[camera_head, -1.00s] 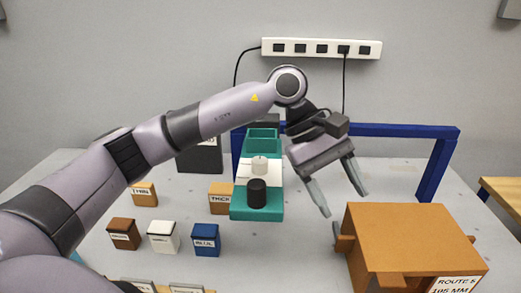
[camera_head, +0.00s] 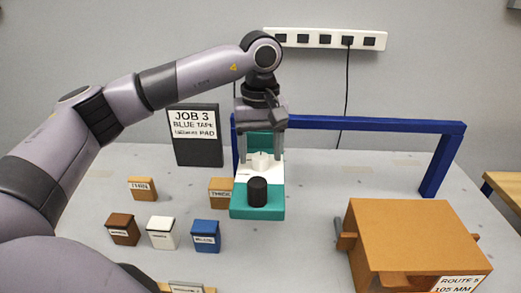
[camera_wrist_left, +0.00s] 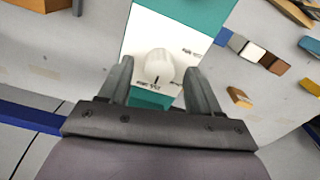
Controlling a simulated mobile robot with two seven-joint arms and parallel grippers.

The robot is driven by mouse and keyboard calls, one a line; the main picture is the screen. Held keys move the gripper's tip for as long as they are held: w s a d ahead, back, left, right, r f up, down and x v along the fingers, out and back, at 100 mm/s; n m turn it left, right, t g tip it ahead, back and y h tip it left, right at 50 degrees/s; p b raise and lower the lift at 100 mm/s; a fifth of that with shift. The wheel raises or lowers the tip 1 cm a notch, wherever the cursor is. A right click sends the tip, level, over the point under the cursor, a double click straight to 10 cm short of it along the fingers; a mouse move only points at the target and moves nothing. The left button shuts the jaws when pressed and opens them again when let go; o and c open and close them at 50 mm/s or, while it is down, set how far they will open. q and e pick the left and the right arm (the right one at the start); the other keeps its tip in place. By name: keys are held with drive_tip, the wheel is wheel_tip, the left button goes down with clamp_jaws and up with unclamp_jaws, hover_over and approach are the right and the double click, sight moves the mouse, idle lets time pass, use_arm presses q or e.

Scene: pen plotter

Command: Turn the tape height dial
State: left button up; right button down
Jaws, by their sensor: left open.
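The dial is a white round knob (camera_head: 261,161) on a white plate (camera_head: 243,178) of the teal plotter head (camera_head: 242,212). In the left wrist view the dial (camera_wrist_left: 158,67) has a short dark line on the side toward my gripper, with small blurred lettering around it. My left gripper (camera_head: 262,151) points down over the dial, its fingers open on either side of it. In the left wrist view the left gripper's fingers (camera_wrist_left: 157,72) flank the knob with a visible gap on each side. My right gripper is not in view.
A black knob (camera_head: 257,190) stands just in front of the dial. A blue frame (camera_head: 370,125) runs behind. Labelled blocks, including a blue one (camera_head: 206,236), stand left. An orange box (camera_head: 412,232) is right. A JOB 3 sign (camera_head: 196,140) stands at the back.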

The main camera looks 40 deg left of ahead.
use_arm(q)
drive_tip(key=shift+f, duration=0.4)
drive_tip(key=c, duration=1)
drive_tip(key=shift+c, duration=0.2)
